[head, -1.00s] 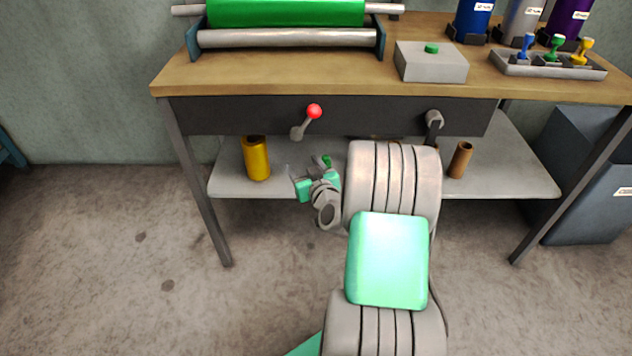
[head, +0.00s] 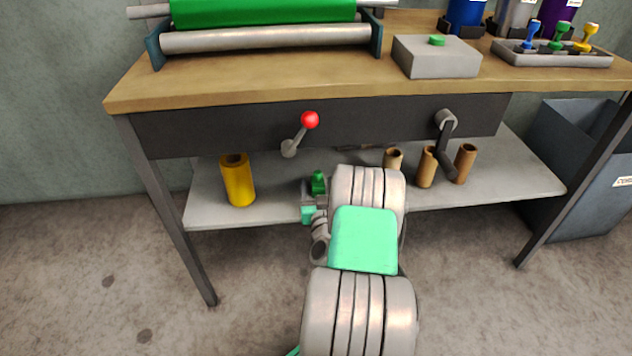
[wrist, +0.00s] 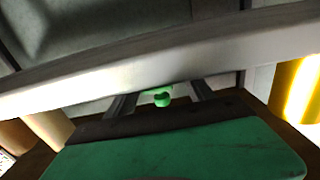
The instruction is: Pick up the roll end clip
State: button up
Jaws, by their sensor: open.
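The roll end clip appears to be the small green piece (head: 318,182) on the lower shelf, between the yellow roll and the brown tubes. My gripper (head: 313,192) is low in front of the shelf, close to this piece; my arm hides part of the area. In the wrist view, which looks upside down, the green piece (wrist: 161,97) shows between my two dark fingers (wrist: 162,93). The fingers are apart and nothing is visibly held. I cannot tell whether they touch the piece.
The lower shelf (head: 215,212) holds a yellow roll (head: 238,180) at left and brown tubes (head: 427,167) at right. Above are a red-knobbed lever (head: 300,133) and a crank (head: 446,140). A tray (head: 555,58) with coloured pieces is on the tabletop. A grey bin (head: 580,170) stands right.

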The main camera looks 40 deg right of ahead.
aim_at(316, 173)
jog(key=x, duration=0.5)
jog(key=shift+d+p, duration=0.25)
jog(key=shift+p, duration=0.05)
grip_shut()
dwell(0.4)
